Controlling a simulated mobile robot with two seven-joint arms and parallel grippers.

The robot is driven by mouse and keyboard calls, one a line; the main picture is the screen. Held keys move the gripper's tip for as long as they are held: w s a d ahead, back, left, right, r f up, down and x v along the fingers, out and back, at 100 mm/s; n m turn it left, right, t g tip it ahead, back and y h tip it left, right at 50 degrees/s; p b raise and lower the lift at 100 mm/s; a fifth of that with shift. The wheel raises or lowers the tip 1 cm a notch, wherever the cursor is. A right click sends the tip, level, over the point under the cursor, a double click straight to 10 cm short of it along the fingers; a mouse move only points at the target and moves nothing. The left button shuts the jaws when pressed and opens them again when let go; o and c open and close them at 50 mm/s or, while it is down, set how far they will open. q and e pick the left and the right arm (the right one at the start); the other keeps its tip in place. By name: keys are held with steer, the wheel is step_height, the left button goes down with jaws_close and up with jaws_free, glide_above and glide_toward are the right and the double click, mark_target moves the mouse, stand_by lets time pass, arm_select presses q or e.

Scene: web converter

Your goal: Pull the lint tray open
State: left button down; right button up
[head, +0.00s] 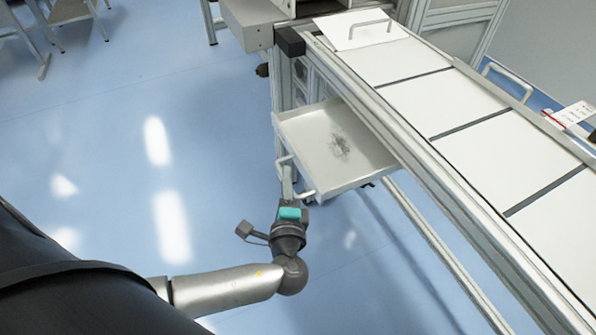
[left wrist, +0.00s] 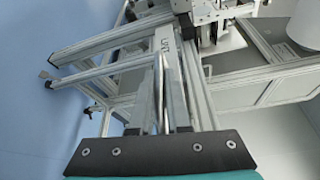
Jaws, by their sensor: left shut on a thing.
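The lint tray (head: 318,143) is a shallow light-grey tray with a dark patch of lint on its floor. It sticks out from under the machine's side, pulled out of the frame. A bar handle (head: 308,193) is on its front edge. My left gripper (head: 288,175) is at that handle, shut on it, with the arm coming in from the lower left. My right gripper is not in view.
The machine's long aluminium rail (head: 430,165) and white panels (head: 485,145) run above and right of the tray. A lower rail (head: 440,250) runs below it. A red-and-white item (head: 570,115) lies at the right. The blue floor (head: 120,150) left of the tray is clear.

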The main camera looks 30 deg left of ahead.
arm_select(q)
steer(key=shift+s+a, duration=0.15)
steer(key=shift+s, duration=0.15)
steer(key=c, duration=0.9)
jaws_free()
